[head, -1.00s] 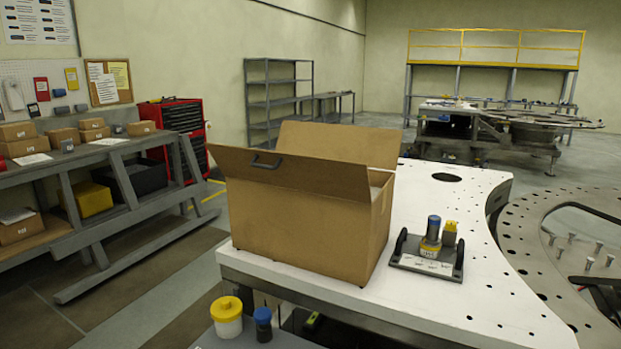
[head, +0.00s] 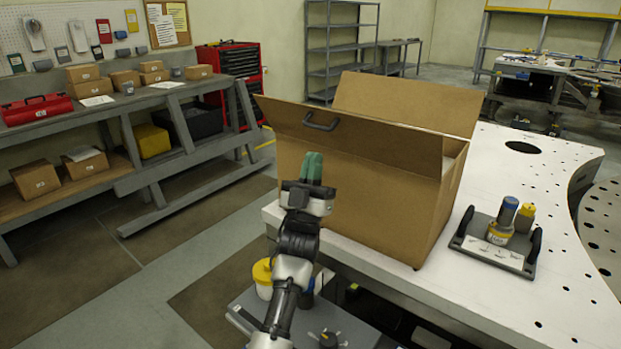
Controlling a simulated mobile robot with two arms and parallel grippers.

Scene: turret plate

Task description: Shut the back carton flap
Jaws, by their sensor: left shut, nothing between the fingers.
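The open cardboard carton (head: 375,194) stands on the white turret plate (head: 490,212). Its back flap (head: 405,103) stands up, tilted away from the opening. My left gripper (head: 311,165) has green fingertips, shut and empty. It is in front of the carton's near left side, below the handle; I cannot tell whether it touches the cardboard. The carton's inside is mostly hidden by the near flap. My right gripper is not in view.
A dark fixture (head: 497,245) with blue and yellow bottles stands on the plate right of the carton. A yellow-lidded jar (head: 263,278) is beside my left arm. A shelf bench (head: 120,110) with small boxes is at left. The floor between is clear.

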